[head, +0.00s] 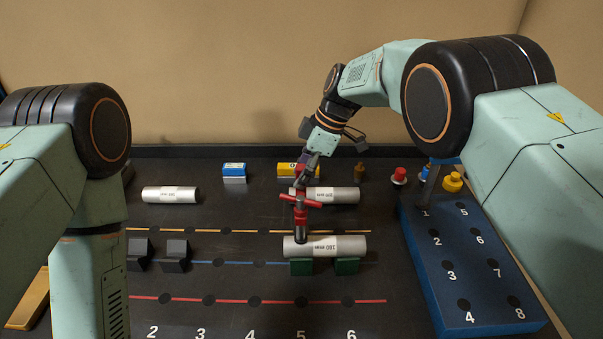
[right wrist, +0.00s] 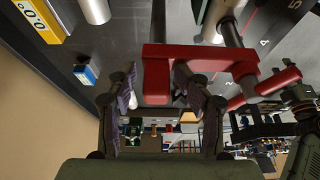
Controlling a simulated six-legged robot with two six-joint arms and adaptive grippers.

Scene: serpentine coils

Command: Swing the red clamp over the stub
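The red clamp (head: 300,202), with a crossbar handle and a dark rod, hangs in front of the silver pipes in the head view. In the right wrist view the clamp's red frame (right wrist: 205,58) fills the upper middle, its end between my fingers. Which pipe is the stub is unclear. My left gripper is out of view.
A third pipe (head: 170,195) lies at the back left, behind two black blocks (head: 176,253). A blue numbered board (head: 480,275) stands at the right. Blue (head: 234,169) and yellow (head: 287,170) boxes stand at the back. The front middle is clear.

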